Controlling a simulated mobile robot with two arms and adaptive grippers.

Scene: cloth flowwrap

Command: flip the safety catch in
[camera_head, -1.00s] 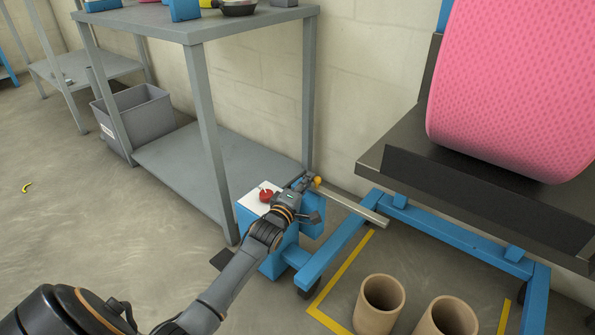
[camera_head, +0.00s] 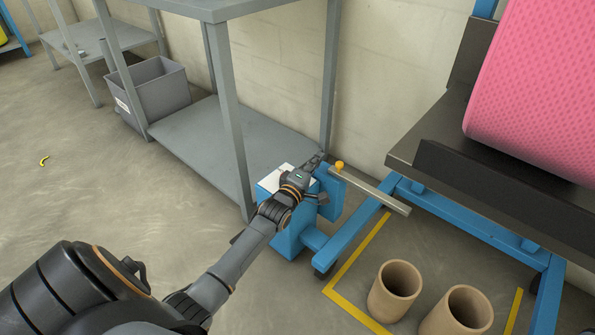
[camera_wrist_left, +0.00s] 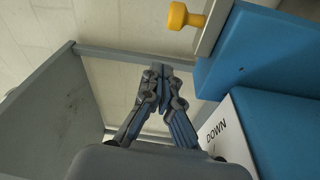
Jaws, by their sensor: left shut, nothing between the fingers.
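A yellow knob (camera_head: 339,164) stands at the near-wall end of a grey metal bar, by the blue machine unit (camera_head: 291,236). It also shows at the top of the left wrist view (camera_wrist_left: 185,16). I cannot tell whether this knob is the safety catch. My left gripper (camera_head: 319,158) is just left of the knob, above the unit, apart from it. In the left wrist view the left gripper's fingertips (camera_wrist_left: 158,70) are together with nothing between them. A white panel (camera_wrist_left: 217,130) reading "DOWN" is on the unit. My right gripper is out of view.
A grey metal shelf table (camera_head: 200,140) stands left of the unit, close to my left arm. A grey bar (camera_head: 375,190) runs right towards the blue frame with the pink roll (camera_head: 540,90). Two cardboard tubes (camera_head: 395,290) stand on the floor.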

